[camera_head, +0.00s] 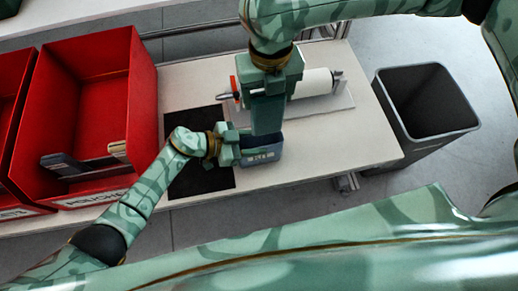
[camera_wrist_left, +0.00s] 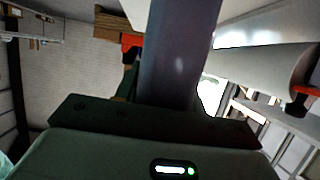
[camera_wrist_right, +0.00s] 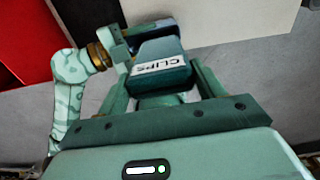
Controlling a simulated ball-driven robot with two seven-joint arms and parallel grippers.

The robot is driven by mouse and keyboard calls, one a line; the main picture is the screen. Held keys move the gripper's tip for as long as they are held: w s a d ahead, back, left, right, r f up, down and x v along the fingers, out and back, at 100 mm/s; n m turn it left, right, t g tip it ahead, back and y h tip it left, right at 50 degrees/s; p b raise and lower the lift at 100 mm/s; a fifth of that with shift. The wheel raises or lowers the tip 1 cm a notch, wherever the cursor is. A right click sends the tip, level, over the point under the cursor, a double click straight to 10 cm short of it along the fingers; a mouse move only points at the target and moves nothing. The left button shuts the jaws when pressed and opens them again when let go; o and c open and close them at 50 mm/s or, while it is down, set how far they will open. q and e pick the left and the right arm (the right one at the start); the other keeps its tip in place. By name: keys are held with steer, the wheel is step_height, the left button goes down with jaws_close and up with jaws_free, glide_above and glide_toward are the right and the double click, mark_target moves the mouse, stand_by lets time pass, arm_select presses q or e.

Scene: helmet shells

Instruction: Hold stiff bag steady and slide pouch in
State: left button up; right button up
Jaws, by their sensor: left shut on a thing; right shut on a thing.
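The stiff bag (camera_head: 262,153) is a small blue-grey box shape at the front of the white table. My left gripper (camera_head: 238,146) is shut on it from the left. In the left wrist view a dark grey-purple slab (camera_wrist_left: 180,50) rises upright between the fingers. The pouch (camera_head: 268,117) is a green block standing upright over the bag. My right gripper (camera_head: 269,90) is shut on it from above. A white label reading CLIPS (camera_wrist_right: 160,68) faces out in the right wrist view. How deep the pouch sits in the bag is hidden.
A black mat (camera_head: 195,122) lies left of the bag. A red bin (camera_head: 95,85) with slabs inside stands further left. A device with a white roll (camera_head: 312,82) is behind to the right. A grey waste bin (camera_head: 425,100) stands right of the table.

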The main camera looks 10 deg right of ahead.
mark_target(266, 133)
steer(key=shift+f, duration=8.2)
steer(key=o, duration=1.3)
steer(key=shift+o, duration=0.2)
step_height(266, 133, up, 12)
arm_select(q)
steer(key=o, duration=1.1)
